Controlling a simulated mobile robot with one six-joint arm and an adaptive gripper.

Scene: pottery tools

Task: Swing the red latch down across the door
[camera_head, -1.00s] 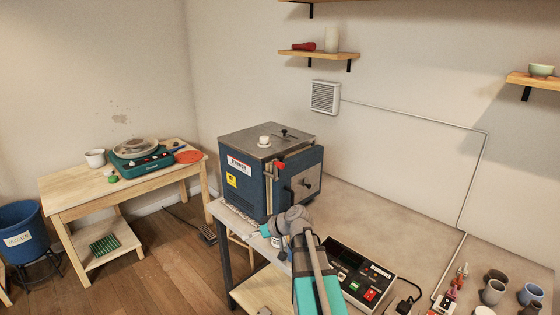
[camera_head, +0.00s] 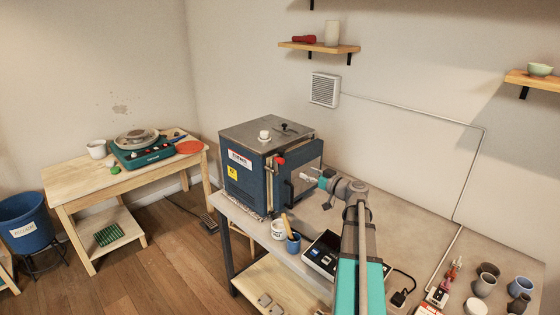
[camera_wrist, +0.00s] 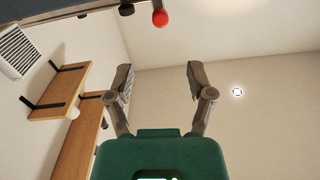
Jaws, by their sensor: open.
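The blue kiln (camera_head: 254,178) stands on the workbench, with its door (camera_head: 304,165) on the right-hand face. The red latch end (camera_head: 280,160) shows near the top of the door's left edge. It also shows as a red ball (camera_wrist: 160,17) at the top edge of the wrist view. My gripper (camera_head: 308,177) is in front of the door, to the right of and lower than the red end. In the wrist view my gripper (camera_wrist: 158,78) has its fingers spread and nothing between them. My gripper and arm hide part of the door.
A white jar (camera_head: 279,230) and a blue cup with a tool (camera_head: 293,243) stand at the bench's front edge. Several cups (camera_head: 484,284) stand at the right. The bench behind my arm looks clear.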

